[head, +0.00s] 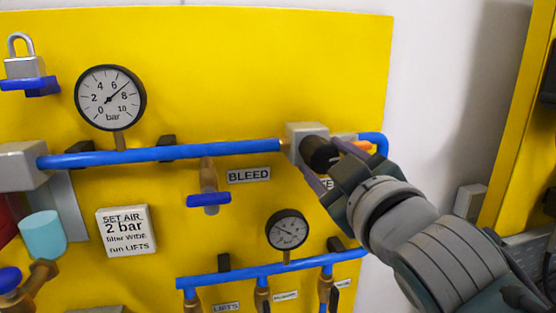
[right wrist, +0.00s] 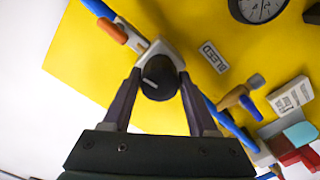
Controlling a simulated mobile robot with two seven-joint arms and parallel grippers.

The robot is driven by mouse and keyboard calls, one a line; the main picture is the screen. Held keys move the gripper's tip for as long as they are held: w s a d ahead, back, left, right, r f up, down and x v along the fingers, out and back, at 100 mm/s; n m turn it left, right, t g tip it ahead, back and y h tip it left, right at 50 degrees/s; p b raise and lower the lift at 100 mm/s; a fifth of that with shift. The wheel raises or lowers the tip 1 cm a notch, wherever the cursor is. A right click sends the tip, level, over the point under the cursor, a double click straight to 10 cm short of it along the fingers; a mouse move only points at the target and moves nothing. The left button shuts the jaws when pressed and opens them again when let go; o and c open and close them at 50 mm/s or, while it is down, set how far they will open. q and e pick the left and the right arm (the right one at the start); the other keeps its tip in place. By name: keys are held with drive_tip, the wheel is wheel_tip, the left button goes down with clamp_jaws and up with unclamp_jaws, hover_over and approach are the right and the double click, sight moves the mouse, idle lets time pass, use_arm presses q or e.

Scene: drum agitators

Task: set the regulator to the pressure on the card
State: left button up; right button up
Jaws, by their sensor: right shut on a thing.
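The card (head: 126,230) on the yellow panel reads "SET AIR 2 bar, filter WIDE, run LIFTS". The regulator is a grey block (head: 300,131) on the blue pipe with a black round knob (head: 318,152) facing out. My right gripper (head: 322,162) comes from the lower right and is shut on the knob. In the right wrist view its two fingers flank the knob (right wrist: 159,78), whose face has a pale line. The large gauge (head: 110,97) has its needle between 6 and 8 bar. The small gauge (head: 286,229) is too small to read surely. My left gripper is out of view.
A bleed valve with a blue handle (head: 209,199) hangs below the main pipe (head: 160,154). A lower blue pipe (head: 265,271) carries several brass valves. A padlock (head: 22,58) is at upper left. A second yellow panel (head: 512,130) stands at right.

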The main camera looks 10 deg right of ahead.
drive_tip(key=n, duration=0.4)
idle(0.5)
drive_tip(key=o, duration=1.4)
drive_tip(key=shift+s, duration=0.1)
drive_tip(key=s+b, duration=0.1)
drive_tip(key=s, duration=0.4)
drive_tip(key=s+b, duration=0.2)
drive_tip(key=s, duration=0.2)
drive_tip(key=shift+s+d, duration=0.2)
drive_tip(key=shift+s, duration=0.2)
